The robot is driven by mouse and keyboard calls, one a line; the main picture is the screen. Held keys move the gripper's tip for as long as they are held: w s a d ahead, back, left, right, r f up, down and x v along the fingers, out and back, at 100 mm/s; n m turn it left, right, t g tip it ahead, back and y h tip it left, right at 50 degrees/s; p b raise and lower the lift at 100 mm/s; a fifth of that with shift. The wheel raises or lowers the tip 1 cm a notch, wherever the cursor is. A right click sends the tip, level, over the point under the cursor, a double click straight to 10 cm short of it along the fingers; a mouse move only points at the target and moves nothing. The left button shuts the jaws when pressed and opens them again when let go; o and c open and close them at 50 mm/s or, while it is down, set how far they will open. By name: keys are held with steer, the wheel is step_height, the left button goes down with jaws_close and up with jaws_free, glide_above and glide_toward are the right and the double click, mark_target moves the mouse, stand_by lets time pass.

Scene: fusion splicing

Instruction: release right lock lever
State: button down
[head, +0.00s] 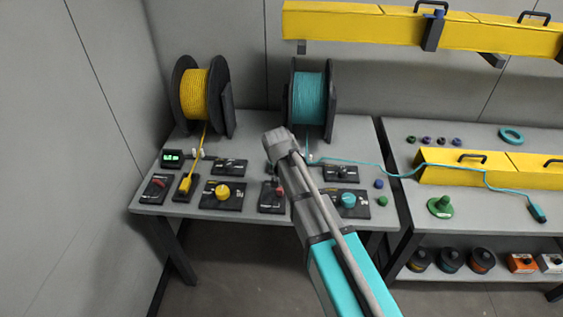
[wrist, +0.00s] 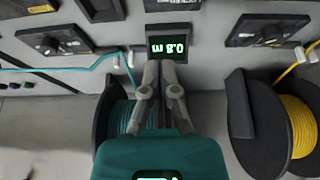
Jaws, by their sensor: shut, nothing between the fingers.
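The right lock lever (head: 279,191) is a small red lever on a black plate (head: 263,203) at the front of the bench, just left of my arm. In the wrist view a black plate cut off at the top edge (wrist: 172,4) seems to be the same one, with its lever out of frame. My gripper (wrist: 160,68) shows in the wrist view with its grey fingers together and nothing between them. The fingertips appear just below the lit display (wrist: 168,47), apart from the lever plate. In the head view I cannot make out my fingers.
A teal spool (head: 308,97) and a yellow spool (head: 195,95) stand at the back of the bench. A teal knob (head: 348,199), a yellow knob (head: 222,191) and another red lever (head: 159,184) sit on plates. A teal cable (head: 368,166) runs right across the bench.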

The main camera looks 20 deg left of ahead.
steer(key=shift+s+d+r+p, duration=0.2)
steer(key=shift+s+r+p, duration=0.55)
steer(key=shift+r, duration=0.1)
steer(key=shift+s+d+r+p, duration=0.15)
steer(key=shift+s+r+p, duration=0.55)
steer(key=shift+r, duration=0.1)
steer(key=s+d+f+m+g+h, duration=0.1)
steer(key=d+g, duration=0.1)
steer(key=d, duration=2)
steer(key=s+d+m+g, duration=0.1)
steer(key=s+d, duration=0.3)
steer(key=d, duration=0.5)
steer(key=s+d+g, duration=0.1)
steer(key=s+d, duration=0.4)
steer(key=d, duration=0.4)
steer(key=shift+d+f+m+g, duration=0.15)
steer(key=shift+f+m+g, duration=0.2)
steer(key=shift+m+g, duration=0.05)
steer(key=c, duration=1.3)
jaws_free()
steer(key=shift+c, duration=0.2)
